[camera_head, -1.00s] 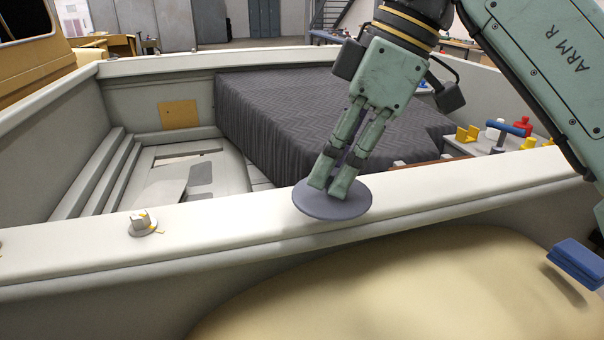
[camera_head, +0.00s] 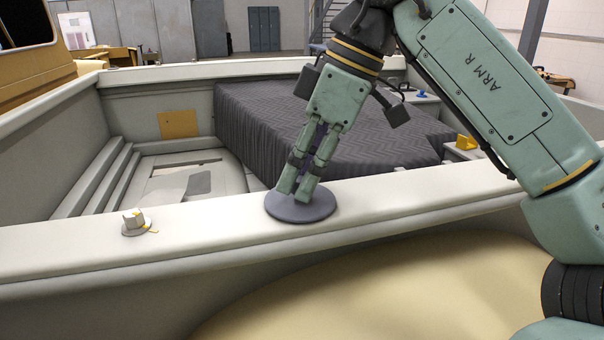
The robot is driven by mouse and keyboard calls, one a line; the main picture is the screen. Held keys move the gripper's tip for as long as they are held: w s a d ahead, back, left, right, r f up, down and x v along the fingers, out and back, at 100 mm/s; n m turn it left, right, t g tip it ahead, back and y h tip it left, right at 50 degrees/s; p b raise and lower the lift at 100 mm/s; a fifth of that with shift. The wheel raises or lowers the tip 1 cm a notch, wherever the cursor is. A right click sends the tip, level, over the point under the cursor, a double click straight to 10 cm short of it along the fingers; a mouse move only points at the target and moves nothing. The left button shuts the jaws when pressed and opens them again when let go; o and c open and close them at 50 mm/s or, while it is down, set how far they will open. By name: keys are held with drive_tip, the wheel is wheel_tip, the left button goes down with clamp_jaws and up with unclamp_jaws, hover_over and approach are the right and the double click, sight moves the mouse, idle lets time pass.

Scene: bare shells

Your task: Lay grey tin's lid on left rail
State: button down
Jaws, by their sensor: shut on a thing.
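The grey tin's lid (camera_head: 318,207) is a flat, round, dark grey disc. It is at the near rail (camera_head: 400,196), the pale top edge of the open shell, and looks level. Whether it touches the rail or hovers just above it I cannot tell for sure. My gripper (camera_head: 295,190) points down, tilted, with its fingers shut on the lid's middle. The fingertips hide the part they grip. The grey tin itself is not recognisable in view.
A dark quilted cover (camera_head: 260,130) fills much of the shell behind. A yellow thing (camera_head: 466,142) shows at the right. The rail between bolt and lid is clear.

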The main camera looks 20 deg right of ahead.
sight(324, 198)
drive_tip(key=shift+f, duration=0.2)
drive_tip(key=c, duration=1.4)
unclamp_jaws()
drive_tip(key=shift+c, duration=0.2)
drive_tip(key=shift+r, duration=0.1)
drive_tip(key=shift+r, duration=0.3)
drive_tip(key=p+v, duration=0.3)
drive_tip(key=v, duration=0.4)
drive_tip(key=shift+s+d, duration=0.1)
drive_tip(key=shift+s, duration=0.05)
